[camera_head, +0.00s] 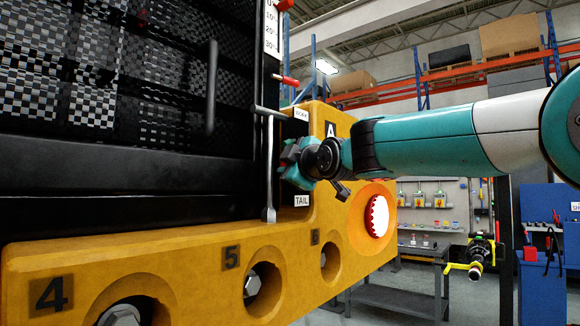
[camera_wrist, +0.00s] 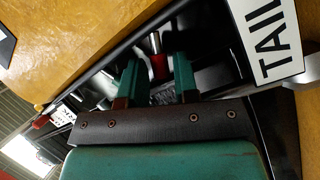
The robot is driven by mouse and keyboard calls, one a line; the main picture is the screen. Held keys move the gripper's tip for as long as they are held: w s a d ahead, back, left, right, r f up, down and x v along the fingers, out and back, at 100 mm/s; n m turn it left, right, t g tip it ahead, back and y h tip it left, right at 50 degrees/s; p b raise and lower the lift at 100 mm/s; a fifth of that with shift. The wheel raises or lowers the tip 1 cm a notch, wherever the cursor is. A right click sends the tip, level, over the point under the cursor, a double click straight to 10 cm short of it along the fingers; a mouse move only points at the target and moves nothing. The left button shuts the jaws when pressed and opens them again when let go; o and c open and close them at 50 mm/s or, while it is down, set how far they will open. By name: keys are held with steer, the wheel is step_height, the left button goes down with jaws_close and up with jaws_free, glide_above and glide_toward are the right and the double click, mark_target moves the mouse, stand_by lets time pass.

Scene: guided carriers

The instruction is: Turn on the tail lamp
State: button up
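The TAIL label (camera_head: 302,201) is on the yellow carrier (camera_head: 150,262), just below my gripper (camera_head: 297,163). The label also shows large at the upper right of the wrist view (camera_wrist: 268,38). In the wrist view my gripper (camera_wrist: 155,85) has its two teal fingers apart. A small lever with a metal tip and red collar (camera_wrist: 157,62) stands between them, with a gap on each side. My gripper hides this lever in the head view. A round lamp (camera_head: 377,216) on the carrier's end looks bright white with a red toothed rim.
Another label (camera_head: 301,115) sits above my gripper. A grey upright handle (camera_head: 269,165) stands close to its left. A second red-tipped part (camera_wrist: 40,121) shows in the wrist view. A dark rack (camera_head: 120,90) fills the left. A grey bench (camera_head: 400,298) stands behind.

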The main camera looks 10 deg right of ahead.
steer(key=b+v, duration=0.9)
steer(key=v, duration=0.8)
steer(key=shift+s, duration=0.2)
steer(key=shift+f, duration=0.15)
